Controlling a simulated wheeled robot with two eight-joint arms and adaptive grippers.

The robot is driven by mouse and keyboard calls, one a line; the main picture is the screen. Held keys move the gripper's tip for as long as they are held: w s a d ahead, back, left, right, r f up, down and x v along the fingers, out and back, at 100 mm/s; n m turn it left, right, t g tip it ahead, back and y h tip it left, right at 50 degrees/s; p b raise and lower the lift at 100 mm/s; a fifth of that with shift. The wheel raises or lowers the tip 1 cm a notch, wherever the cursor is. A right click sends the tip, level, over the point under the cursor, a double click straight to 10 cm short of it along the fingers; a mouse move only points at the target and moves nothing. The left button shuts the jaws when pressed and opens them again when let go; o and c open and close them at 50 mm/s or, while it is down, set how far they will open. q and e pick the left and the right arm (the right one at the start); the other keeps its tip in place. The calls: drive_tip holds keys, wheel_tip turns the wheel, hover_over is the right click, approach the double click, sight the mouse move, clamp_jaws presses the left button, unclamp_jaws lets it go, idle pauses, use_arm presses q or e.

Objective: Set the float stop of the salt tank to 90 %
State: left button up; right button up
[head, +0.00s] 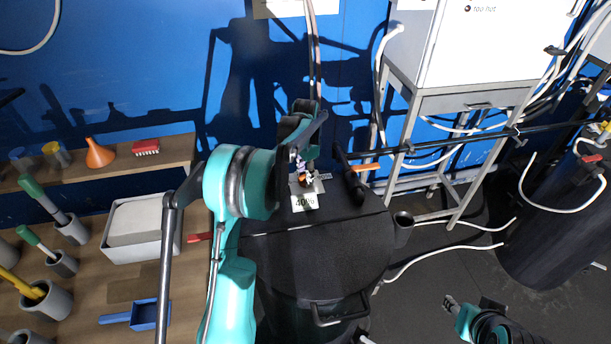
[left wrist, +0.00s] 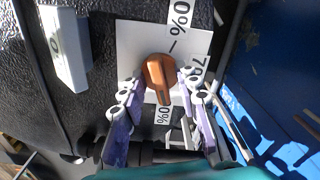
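The salt tank (head: 320,250) is the black lidded tank at the centre of the head view. The float stop is an orange knob (left wrist: 160,75) on a white dial plate (left wrist: 135,50) with partly visible percent marks. The knob's narrow end points down in the left wrist view. My left gripper (left wrist: 161,92) is open, with one fingertip pair on each side of the knob; I cannot tell whether they touch it. In the head view my left gripper (head: 303,165) partly hides the dial. My right gripper (head: 455,306) is away at lower right, its opening unclear.
A white sign (head: 306,202) reading 40% stands on the lid; it also shows in the left wrist view (left wrist: 65,48). A black handle (head: 350,178) lies beside the dial. A wooden bench with containers (head: 135,245) is left. A cabinet on a grey stand (head: 460,100) is right.

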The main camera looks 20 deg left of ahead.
use_arm(q)
wheel_tip(320, 180, up, 12)
idle(0.7)
idle(0.4)
